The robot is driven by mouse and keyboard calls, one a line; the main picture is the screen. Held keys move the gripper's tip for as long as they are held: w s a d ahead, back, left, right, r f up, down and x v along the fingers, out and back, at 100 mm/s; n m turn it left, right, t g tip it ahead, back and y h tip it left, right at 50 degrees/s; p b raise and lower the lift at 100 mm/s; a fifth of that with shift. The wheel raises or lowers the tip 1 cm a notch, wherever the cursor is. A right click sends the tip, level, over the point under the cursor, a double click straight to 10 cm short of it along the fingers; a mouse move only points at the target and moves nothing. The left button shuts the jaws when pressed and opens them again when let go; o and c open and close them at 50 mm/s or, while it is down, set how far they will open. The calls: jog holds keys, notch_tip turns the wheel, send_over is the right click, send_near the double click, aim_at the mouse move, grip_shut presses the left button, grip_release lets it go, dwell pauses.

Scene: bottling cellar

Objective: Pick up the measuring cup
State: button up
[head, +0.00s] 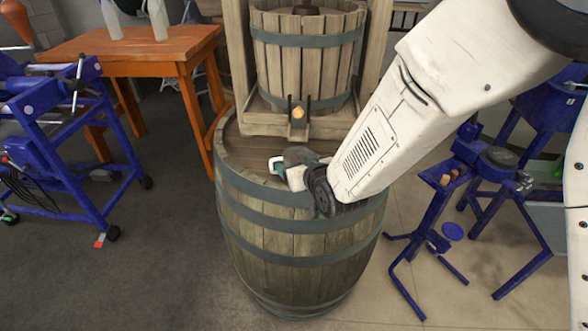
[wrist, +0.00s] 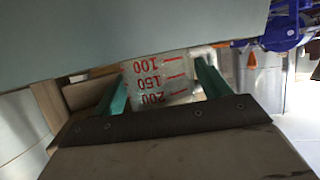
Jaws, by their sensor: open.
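The measuring cup (wrist: 158,84) is clear, with red marks reading 100, 150 and 200, and shows in the wrist view. My gripper (wrist: 162,76) is open, with one green finger on each side of the cup. I cannot tell whether either finger touches it. In the head view my gripper (head: 284,166) is low over the top of the wooden barrel (head: 240,150), in front of the press. There the cup is mostly hidden or too small to make out for certain.
A slatted wooden press (head: 305,55) with a small spout stands on the back of the barrel top. An orange-brown table (head: 150,45) with bottles stands at back left. Blue metal frames (head: 75,150) stand left and right. Dark floor (head: 130,280) at front left is clear.

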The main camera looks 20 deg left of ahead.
jog(key=c, duration=0.8)
jog(key=shift+r, duration=0.1)
